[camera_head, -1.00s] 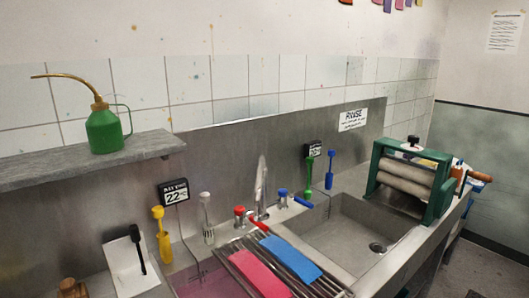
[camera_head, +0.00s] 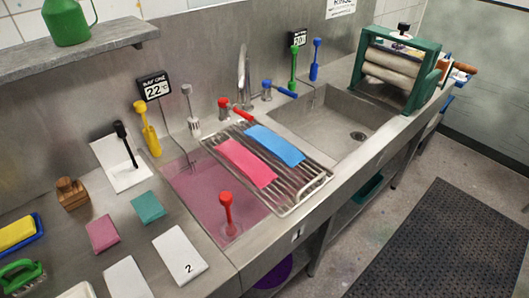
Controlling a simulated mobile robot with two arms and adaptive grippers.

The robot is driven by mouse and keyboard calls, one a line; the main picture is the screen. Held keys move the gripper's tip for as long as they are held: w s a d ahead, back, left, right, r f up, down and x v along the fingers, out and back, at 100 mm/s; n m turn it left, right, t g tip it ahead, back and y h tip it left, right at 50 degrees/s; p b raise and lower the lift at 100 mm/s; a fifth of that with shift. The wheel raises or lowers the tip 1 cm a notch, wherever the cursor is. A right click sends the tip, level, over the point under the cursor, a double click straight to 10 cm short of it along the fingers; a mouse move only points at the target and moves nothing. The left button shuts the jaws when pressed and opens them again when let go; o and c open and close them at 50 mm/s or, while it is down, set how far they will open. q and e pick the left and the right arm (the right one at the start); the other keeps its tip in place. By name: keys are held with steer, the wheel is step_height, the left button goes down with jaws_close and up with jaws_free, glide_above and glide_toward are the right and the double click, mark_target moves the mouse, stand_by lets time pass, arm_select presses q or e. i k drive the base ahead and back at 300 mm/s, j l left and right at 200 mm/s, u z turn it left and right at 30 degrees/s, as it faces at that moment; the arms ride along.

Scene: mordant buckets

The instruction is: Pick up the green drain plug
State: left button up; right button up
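A green upright handle with a knobbed top (camera_head: 293,68) stands at the back edge of the right basin, between a small dark sign and a blue one of like shape. It is the likeliest green drain plug, though its lower end is too small to make out. A red one of like shape (camera_head: 228,215) stands upright in the left basin (camera_head: 200,192), which holds pink liquid. A yellow one (camera_head: 147,130) stands at the left basin's back left corner. Neither of my grippers is in view.
A wire rack (camera_head: 285,192) with pink and blue cloths spans between the basins. The faucet (camera_head: 243,75) rises behind it. The right basin (camera_head: 340,115) looks empty, with a round drain. A green-framed roller press (camera_head: 400,68) stands at the right end. Cards and small blocks lie on the left counter.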

mark_target(294, 48)
steer(key=i+l+u, duration=0.1)
steer(key=l+u, duration=0.15)
steer(key=u, duration=0.2)
steer(key=l+u, duration=0.3)
steer(key=u, duration=0.2)
steer(key=l+u, duration=0.45)
steer(key=i+j, duration=0.05)
steer(key=j, duration=0.05)
